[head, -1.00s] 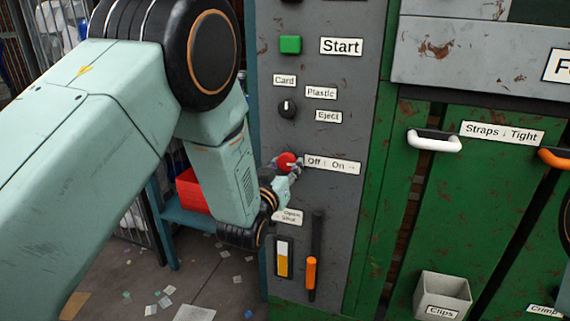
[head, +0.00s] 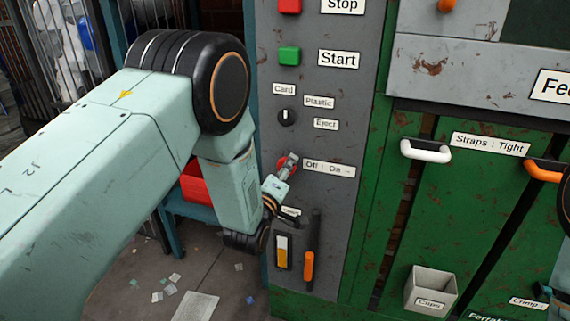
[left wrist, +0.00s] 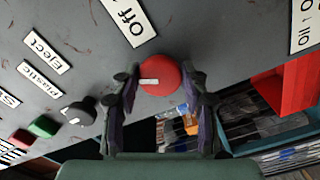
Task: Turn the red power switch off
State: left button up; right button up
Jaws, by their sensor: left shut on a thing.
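The red power switch (head: 281,164) is a round knob on the grey panel, left of the "Off ↑ On →" label (head: 329,169). My left gripper (head: 289,165) covers most of it in the head view. In the left wrist view the red knob (left wrist: 161,77) sits between the two fingers of my left gripper (left wrist: 162,88), which is shut on it. The knob's white mark points towards the black selector, which is up on the panel, matching the arrow beside "Off". My right gripper does not show clearly.
Above are the black selector (head: 286,117), green Start button (head: 289,56) and red Stop button (head: 289,5). Below are a yellow-white gauge (head: 282,252) and an orange-handled lever (head: 308,266). A white handle (head: 426,151) and Clips bin (head: 431,290) are to the right.

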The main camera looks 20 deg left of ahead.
pick_arm(q)
jog(key=n+p, duration=0.2)
jog(key=n, duration=0.3)
jog(key=shift+p, duration=0.35)
jog(key=shift+n, duration=0.4)
jog(key=o, duration=1.1)
jog(key=shift+s, duration=0.1)
jog(key=s, duration=1.2)
jog(key=shift+a, duration=0.15)
